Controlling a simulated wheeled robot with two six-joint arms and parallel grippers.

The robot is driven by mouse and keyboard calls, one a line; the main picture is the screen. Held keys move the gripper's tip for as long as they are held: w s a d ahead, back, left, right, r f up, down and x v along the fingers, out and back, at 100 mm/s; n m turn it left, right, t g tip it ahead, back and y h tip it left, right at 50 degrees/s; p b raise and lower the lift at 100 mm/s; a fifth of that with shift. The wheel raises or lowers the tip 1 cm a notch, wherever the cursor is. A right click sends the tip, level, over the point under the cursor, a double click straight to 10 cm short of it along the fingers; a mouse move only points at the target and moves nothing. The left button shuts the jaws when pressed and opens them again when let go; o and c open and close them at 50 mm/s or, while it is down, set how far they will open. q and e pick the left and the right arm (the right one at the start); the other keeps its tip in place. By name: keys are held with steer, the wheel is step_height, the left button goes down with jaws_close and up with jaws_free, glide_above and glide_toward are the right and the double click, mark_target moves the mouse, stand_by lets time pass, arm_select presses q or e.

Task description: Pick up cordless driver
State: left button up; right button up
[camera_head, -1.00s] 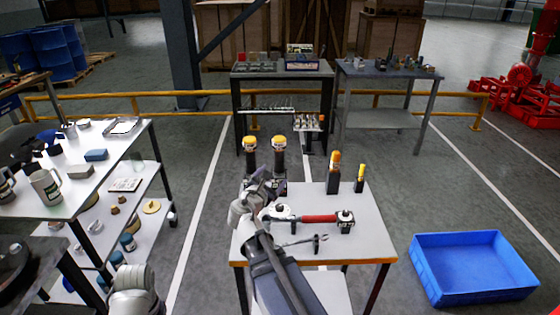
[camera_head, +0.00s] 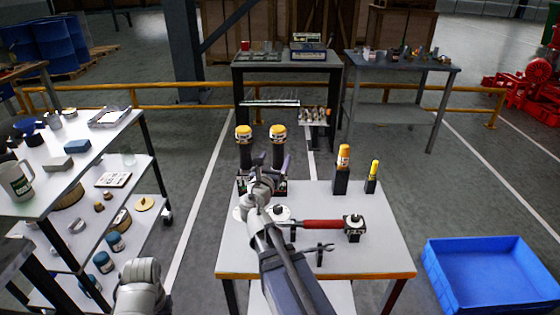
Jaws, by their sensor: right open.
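I cannot tell for sure which thing is the cordless driver. Two dark upright bodies with yellow tops, a left one (camera_head: 243,146) and a right one (camera_head: 278,146), stand at the back left of the small white table (camera_head: 385,245). My right gripper (camera_head: 264,178) is open, just in front of them and over the table's back left part. It partly hides dark and purplish parts (camera_head: 286,167) there, whose outline is unclear. I see nothing held in the jaws. My left gripper is out of view; only part of my left arm shows at the bottom left.
A red-handled tool (camera_head: 322,224) lies across the table beside my right forearm. An orange-topped tool (camera_head: 343,157) and a yellow-topped tool (camera_head: 373,172) stand upright at the back right. A blue crate (camera_head: 490,275) is on the floor at right. A loaded shelf (camera_head: 50,205) stands at left.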

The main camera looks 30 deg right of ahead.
steer(key=shift+w+d+f+b, duration=0.25)
steer(key=shift+f+b, duration=0.05)
steer(key=shift+f, duration=0.35)
steer(key=shift+w+d+r, duration=0.15)
steer(key=shift+w+d, duration=0.15)
steer(key=shift+w, duration=0.05)
steer(key=x, duration=0.7)
steer(key=shift+a, duration=0.1)
steer(key=shift+c, duration=0.2)
jaws_close()
stand_by(0.6)
